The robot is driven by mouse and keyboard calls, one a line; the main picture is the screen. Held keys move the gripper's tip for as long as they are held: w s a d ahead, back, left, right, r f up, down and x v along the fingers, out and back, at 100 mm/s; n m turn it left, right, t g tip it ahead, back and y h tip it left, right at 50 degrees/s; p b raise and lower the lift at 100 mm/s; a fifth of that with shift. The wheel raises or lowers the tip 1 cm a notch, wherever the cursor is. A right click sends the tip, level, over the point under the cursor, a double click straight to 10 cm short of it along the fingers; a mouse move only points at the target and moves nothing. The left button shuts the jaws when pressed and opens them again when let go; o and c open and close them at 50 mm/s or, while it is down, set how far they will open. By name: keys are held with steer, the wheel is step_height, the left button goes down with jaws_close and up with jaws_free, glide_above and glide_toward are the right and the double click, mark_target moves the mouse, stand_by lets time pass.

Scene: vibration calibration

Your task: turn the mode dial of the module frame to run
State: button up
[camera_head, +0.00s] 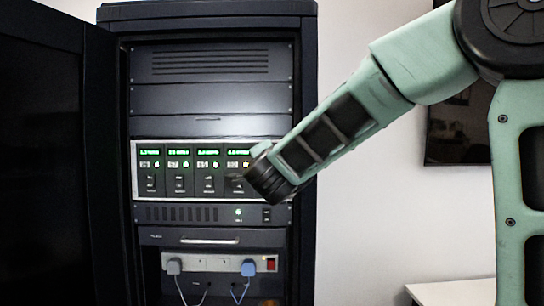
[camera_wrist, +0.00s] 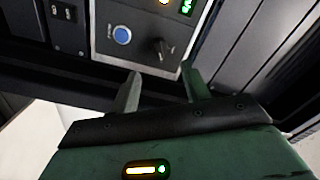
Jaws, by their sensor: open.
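The module frame (camera_head: 165,199) is a silver-edged unit in the rack with several dark modules and green displays. Its right end is partly covered by my arm in the head view. In the wrist view, a black dial (camera_wrist: 160,47) with a pointer sits on the grey panel, right of a round blue button (camera_wrist: 122,35). The lettering around the dial is too small to read. My gripper (camera_wrist: 161,69) is open and empty. Its two fingertips are just below the dial in the picture, one to each side, and do not appear to touch it.
The rack cabinet's dark door (camera_head: 42,150) stands open at the left. Below the frame are a vented unit with a switch (camera_head: 266,215), a drawer handle (camera_head: 210,241) and a power strip (camera_head: 212,263) with two plugs. A white table (camera_head: 450,292) stands at lower right.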

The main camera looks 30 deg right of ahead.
steer(key=p+x, duration=0.2)
steer(key=x, duration=0.5)
steer(key=c, duration=1)
